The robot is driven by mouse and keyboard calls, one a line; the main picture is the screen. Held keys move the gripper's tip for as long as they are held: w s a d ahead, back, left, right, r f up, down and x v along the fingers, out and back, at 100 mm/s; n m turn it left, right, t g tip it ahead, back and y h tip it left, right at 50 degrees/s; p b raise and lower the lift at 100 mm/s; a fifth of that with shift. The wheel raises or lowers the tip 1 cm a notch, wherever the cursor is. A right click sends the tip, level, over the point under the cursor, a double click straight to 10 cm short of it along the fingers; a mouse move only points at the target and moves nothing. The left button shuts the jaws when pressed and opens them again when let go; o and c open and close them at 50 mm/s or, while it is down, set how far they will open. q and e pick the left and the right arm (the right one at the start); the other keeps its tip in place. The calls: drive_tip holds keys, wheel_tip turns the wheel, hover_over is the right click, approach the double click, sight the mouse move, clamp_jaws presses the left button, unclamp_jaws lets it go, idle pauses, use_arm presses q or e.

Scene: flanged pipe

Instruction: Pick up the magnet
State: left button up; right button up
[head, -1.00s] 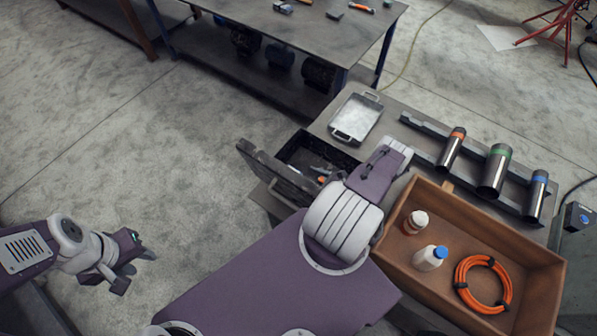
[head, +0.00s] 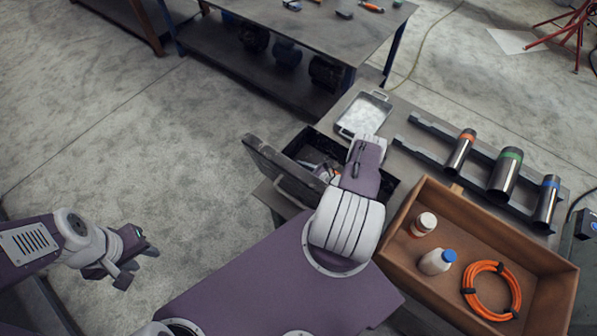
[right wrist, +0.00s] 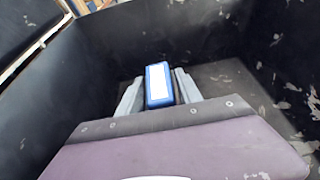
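My left gripper (head: 138,267) hangs open and empty over the floor at the left.
Beside the drawer, the bench carries a metal tray (head: 364,115), a rack (head: 425,150) with three banded cylinders, and a brown box (head: 545,262) holding two bottles (head: 437,261) and an orange cable coil (head: 491,290). The drawer walls stand close around my right gripper.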

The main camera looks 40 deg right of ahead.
drive_tip(key=shift+s+d, duration=0.1)
clamp_jaws()
wheel_tip(320, 180, up, 10)
drive_tip(key=shift+r, duration=0.1)
